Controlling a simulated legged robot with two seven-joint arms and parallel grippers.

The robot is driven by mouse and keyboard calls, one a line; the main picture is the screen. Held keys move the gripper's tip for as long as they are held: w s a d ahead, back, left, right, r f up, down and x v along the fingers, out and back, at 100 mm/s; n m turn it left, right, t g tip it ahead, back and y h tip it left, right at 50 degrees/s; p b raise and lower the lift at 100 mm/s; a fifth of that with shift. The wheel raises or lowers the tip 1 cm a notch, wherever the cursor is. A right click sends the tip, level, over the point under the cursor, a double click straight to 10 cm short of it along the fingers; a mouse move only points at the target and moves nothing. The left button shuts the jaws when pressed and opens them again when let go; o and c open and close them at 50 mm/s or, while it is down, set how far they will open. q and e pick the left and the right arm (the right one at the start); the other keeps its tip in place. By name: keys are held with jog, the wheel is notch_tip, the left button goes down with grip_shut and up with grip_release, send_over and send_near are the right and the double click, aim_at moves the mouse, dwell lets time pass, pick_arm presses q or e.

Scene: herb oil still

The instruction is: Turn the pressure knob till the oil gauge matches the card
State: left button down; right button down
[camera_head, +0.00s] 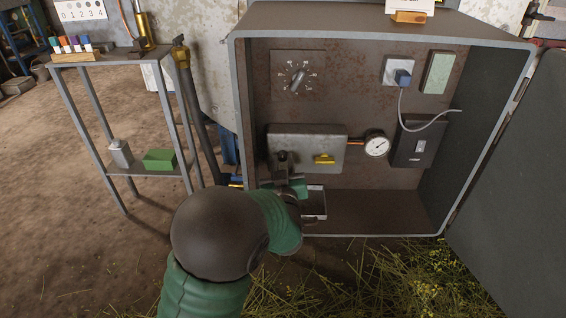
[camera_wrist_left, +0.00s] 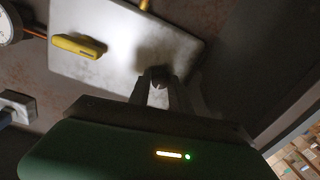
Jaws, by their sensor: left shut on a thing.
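The round white gauge (camera_head: 376,144) is on a copper pipe at the right of a grey box (camera_head: 330,150) inside the cabinet; its needle is too small to read. The gauge's edge shows in the left wrist view (camera_wrist_left: 9,26). My left gripper (camera_head: 283,163) is at the box's left part. In the left wrist view its fingers (camera_wrist_left: 160,85) are shut on a small dark knob (camera_wrist_left: 159,74) on the box face, mostly hidden by them. A white card (camera_head: 410,4) stands in a wooden holder on the cabinet top, cut off by the picture's edge. My right gripper is out of view.
A yellow lever (camera_head: 324,160) is on the box, right of my gripper. A pointer dial (camera_head: 298,78) is above. A plug (camera_head: 402,77) trails a cable. A metal tray (camera_head: 314,203) lies below. The open door (camera_head: 510,170) bounds the right; a shelf rack (camera_head: 150,174) stands left.

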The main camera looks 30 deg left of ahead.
pick_arm(q)
jog(key=shift+r+m+p, duration=0.15)
jog(key=shift+m+p, duration=0.45)
jog(key=shift+p, duration=0.2)
jog(key=m+p, duration=0.8)
jog(key=shift+m+p, duration=0.35)
jog(key=shift+m, duration=0.05)
jog(key=m+p, duration=0.3)
jog(key=m, duration=0.1)
jog(key=shift+t, duration=0.3)
jog(key=shift+f+m+p, duration=0.25)
jog(key=shift+m+p, duration=0.5)
jog(key=shift+m, duration=0.25)
jog(key=shift+d, duration=0.1)
jog(key=shift+f, duration=0.1)
jog(key=c, duration=1.2)
grip_release()
